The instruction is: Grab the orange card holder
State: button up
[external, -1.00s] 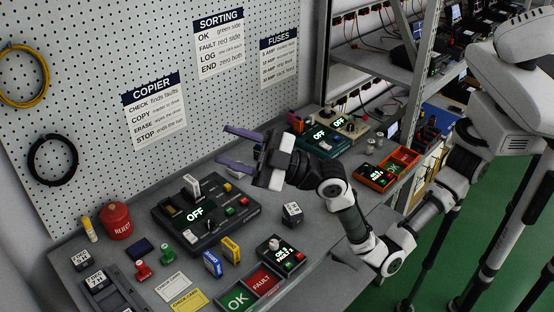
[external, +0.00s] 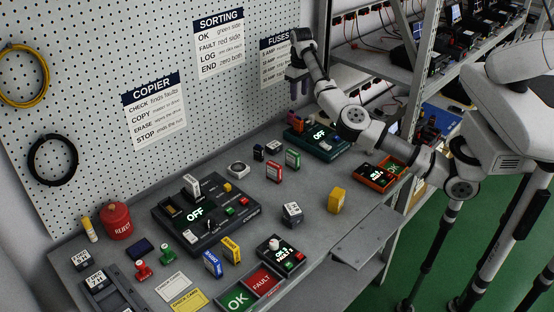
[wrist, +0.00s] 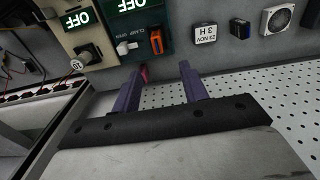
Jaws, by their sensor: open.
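A small upright orange piece (wrist: 157,42), likely the orange card holder, stands at the edge of the dark green device (wrist: 140,22) in the wrist view. In the external view a small orange patch (external: 293,117) shows at that device's (external: 318,143) left end, below my gripper (external: 298,88). My gripper (wrist: 160,85) points down and is open, its two purple fingers apart with no card holder between them. A pinkish thing (wrist: 143,72) shows between the fingers beyond the tips. The orange piece lies past the fingertips, apart from them.
The pegboard (external: 110,130) is close behind my gripper. Red (external: 274,171), green (external: 293,158) and yellow (external: 336,200) holders stand on the bench, with an orange tray (external: 372,176) to the right.

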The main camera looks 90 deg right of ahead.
aim_at(299, 119)
jog(key=f, duration=0.8)
jog(key=shift+s+d, duration=0.1)
jog(key=shift+s, duration=0.25)
jog(key=shift+w+d+f+p, duration=0.15)
jog(key=shift+f+p, duration=0.2)
jog(key=shift+f, duration=1.1)
jog(key=shift+d+f+p, duration=0.1)
jog(key=shift+f+p, duration=0.25)
jog(key=shift+f, duration=1.05)
grip_shut()
